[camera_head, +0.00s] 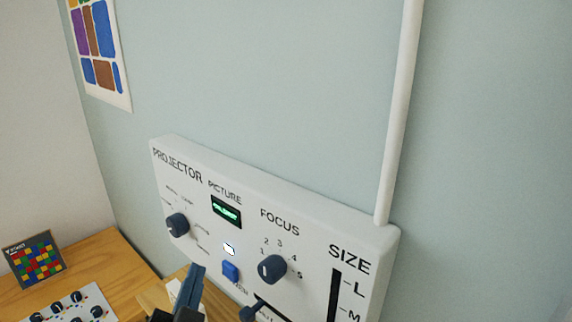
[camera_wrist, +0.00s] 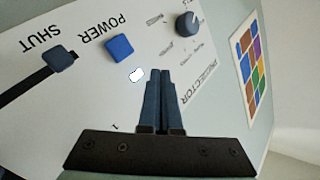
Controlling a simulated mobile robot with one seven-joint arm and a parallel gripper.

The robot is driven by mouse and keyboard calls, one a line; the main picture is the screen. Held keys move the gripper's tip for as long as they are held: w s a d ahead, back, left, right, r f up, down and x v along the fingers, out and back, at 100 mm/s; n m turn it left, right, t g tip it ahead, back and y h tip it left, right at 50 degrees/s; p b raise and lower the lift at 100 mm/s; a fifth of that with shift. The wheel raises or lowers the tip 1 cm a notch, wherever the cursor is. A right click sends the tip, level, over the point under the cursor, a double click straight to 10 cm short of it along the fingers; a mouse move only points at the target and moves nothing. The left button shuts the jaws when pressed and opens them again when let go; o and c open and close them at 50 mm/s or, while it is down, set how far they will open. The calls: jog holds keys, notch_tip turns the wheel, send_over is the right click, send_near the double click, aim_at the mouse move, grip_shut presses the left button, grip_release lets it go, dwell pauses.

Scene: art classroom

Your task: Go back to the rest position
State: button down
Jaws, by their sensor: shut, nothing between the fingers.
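My gripper (camera_wrist: 161,75) is shut and empty, its dark blue fingers together in front of the white projector panel (camera_wrist: 100,85). In the head view my gripper (camera_head: 196,270) shows at the bottom, just left of the blue power button (camera_head: 231,271). The button also shows in the wrist view (camera_wrist: 119,47), up and left of the fingertips. A small white light (camera_wrist: 137,75) glows near the fingertips. I cannot tell whether the fingertips touch the panel.
A wooden desk (camera_head: 103,262) with a knobbed control board (camera_head: 72,307) stands left.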

jog(key=d+r+n+t+h, duration=0.15)
jog(key=d+r, duration=0.25)
jog(key=r, duration=0.5)
jog(key=d+r+t+y, duration=0.1)
jog(key=d+r+t, duration=0.25)
jog(key=r, duration=0.55)
jog(key=s+d+r+n+t, duration=0.1)
jog(key=s+d+r, duration=0.1)
jog(key=r, duration=0.3)
jog(key=s+d+r+n+t+h+b, duration=0.1)
jog(key=s+d+r+t, duration=0.1)
jog(key=s+r, duration=0.3)
jog(key=s+d+r+n+t, duration=0.2)
jog(key=s+d+r, duration=0.1)
jog(key=r, duration=0.4)
jog(key=shift+s+d+h, duration=0.35)
jog(key=shift+s+d, duration=0.05)
jog(key=shift+d, duration=0.15)
